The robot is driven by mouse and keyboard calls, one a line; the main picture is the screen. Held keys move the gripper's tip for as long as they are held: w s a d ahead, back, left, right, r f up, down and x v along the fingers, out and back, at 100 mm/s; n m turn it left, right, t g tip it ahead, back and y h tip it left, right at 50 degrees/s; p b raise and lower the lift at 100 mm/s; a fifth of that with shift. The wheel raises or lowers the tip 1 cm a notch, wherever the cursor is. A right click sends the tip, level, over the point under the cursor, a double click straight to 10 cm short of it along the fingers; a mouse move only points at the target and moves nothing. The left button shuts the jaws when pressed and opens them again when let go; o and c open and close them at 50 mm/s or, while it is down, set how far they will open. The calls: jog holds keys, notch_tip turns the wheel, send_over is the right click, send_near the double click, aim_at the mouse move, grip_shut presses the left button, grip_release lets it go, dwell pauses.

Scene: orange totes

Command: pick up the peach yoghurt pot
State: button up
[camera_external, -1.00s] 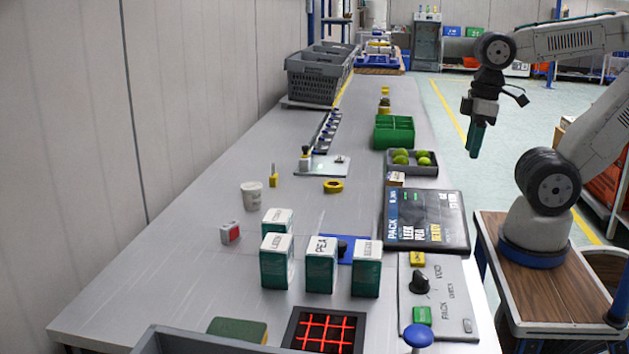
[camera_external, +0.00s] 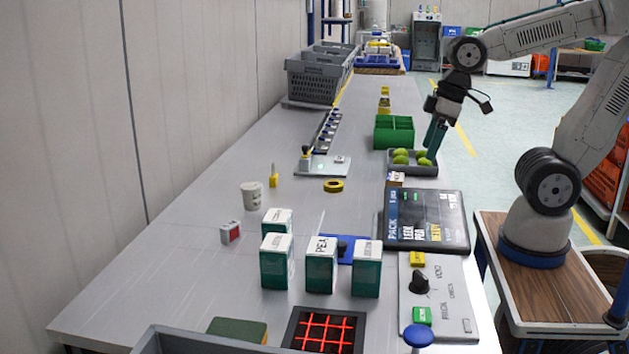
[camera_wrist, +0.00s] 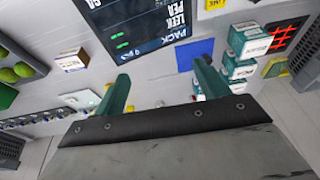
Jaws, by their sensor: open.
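A white pot (camera_external: 252,195) with small dark marks stands upright on the grey table, left of centre, in the external view. It is the only yoghurt-like pot that I see, but I cannot read a flavour on it. I cannot make it out in the wrist view. My gripper (camera_external: 435,138) hangs tilted near the right edge of the table, by the fruit tray and well to the right of the pot. In the wrist view my gripper (camera_wrist: 164,88) has its two green fingers spread apart, with nothing between them.
Several green-and-white boxes (camera_external: 321,268) stand in front of the pot, with a small red-and-grey box (camera_external: 231,233) nearer. A yellow tape ring (camera_external: 334,186) lies right of it. A dark screen (camera_external: 427,221) and fruit tray (camera_external: 427,169) line the right edge.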

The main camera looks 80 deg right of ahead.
jog(key=w+d+f+t, duration=0.1)
jog(key=w+f+t, duration=0.2)
jog(key=w, duration=0.9)
jog(key=w+d+f+t, duration=0.1)
jog(key=w+f+t, duration=0.1)
jog(key=w, duration=1)
jog(key=m+t+h, duration=0.2)
jog(key=t+h, duration=0.1)
jog(key=t, duration=0.2)
send_near(252, 186)
jog(key=w, duration=0.1)
jog(key=w+d, duration=0.1)
jog(key=shift+w+f, duration=0.25)
jog(key=shift+w, duration=0.15)
jog(key=x, duration=0.7)
jog(key=shift+w+f, duration=0.15)
jog(key=shift+f, duration=0.2)
jog(key=c, duration=1)
